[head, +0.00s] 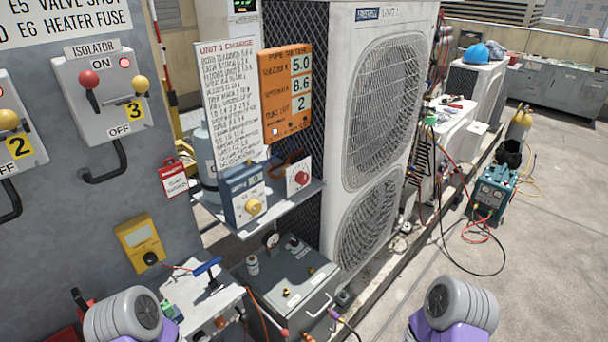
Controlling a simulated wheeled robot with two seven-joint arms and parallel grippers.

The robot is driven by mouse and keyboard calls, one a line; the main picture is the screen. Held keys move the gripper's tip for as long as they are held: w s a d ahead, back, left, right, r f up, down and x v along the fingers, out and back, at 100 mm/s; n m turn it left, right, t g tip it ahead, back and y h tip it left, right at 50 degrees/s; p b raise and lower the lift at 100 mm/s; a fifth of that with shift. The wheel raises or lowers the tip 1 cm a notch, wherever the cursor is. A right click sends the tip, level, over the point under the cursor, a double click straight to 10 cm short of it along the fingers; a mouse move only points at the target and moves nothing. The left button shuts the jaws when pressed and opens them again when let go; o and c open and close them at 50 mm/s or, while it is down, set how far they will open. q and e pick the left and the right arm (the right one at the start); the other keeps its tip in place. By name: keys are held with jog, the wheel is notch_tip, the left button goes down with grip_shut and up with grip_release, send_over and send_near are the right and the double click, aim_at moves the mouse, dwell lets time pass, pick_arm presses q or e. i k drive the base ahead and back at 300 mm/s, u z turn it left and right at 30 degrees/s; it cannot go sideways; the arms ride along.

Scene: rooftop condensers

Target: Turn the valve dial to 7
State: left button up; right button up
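No dial in the head view is legibly marked as the valve dial, and no 7 can be made out. A blue box (243,192) with a pale front and a yellow round knob (254,207) stands on a grey shelf (290,208) below the handwritten board. Beside it is a white box with a red knob (302,178). A yellow meter (139,243) with a black knob (150,258) is on the grey cabinet at the left. Grey and purple parts of my two arms show at the bottom edge, but neither gripper is visible.
Isolator switches (104,92) with protruding handles are on the grey cabinet. An orange board (287,95) reads 5.0, 8.6 and 2. A grey box (288,275) with fittings stands below the shelf. A large condenser (375,120) rises behind. Hoses trail over the roof at the right.

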aim_at(301, 177)
jog(key=z, duration=1.55)
jog(key=i, duration=0.65)
jog(key=u, duration=2.35)
